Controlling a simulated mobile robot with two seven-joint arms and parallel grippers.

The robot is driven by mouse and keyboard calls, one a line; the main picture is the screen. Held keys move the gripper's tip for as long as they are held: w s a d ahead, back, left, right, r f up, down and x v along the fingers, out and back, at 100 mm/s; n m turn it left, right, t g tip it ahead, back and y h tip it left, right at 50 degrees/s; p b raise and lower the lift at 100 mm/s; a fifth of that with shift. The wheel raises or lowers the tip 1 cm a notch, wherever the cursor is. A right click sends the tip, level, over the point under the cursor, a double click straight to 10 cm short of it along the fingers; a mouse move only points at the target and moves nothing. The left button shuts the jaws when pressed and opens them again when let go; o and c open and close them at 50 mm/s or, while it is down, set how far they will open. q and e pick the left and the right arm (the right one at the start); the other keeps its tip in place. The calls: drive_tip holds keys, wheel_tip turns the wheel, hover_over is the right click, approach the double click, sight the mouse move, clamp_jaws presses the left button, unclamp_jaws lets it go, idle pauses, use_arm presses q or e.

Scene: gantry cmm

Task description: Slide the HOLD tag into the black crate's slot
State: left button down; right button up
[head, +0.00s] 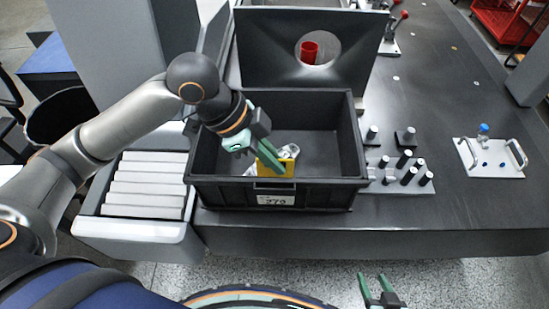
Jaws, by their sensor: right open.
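The black crate (349,135) stands open-topped near the table's front edge, with a white label reading about 279 (275,200) on its front wall. A yellow tag (287,168), which I take as the HOLD tag, is at the inner side of that front wall; its lettering is not readable. My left gripper (277,169) reaches down into the crate from the left, its green fingers closed on the tag and covering part of it. The slot is hidden, so I cannot tell whether the tag sits in it. My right gripper (376,287) is open and empty in front of the table.
Shiny clear or metallic pieces (288,151) lie in the crate behind the tag. A grey panel with a round hole (355,45) and a red cup (309,52) are behind.

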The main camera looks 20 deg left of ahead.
sight(274, 173)
idle(0.3)
use_arm(q)
drive_tip(key=shift+f+b, duration=0.3)
drive_tip(key=shift+f, duration=0.65)
drive_tip(key=shift+p, duration=0.35)
drive_tip(key=shift+f+p, duration=0.2)
drive_tip(key=shift+p, duration=0.3)
drive_tip(key=shift+f, duration=0.45)
idle(0.6)
drive_tip(key=shift+f, duration=0.4)
idle(0.4)
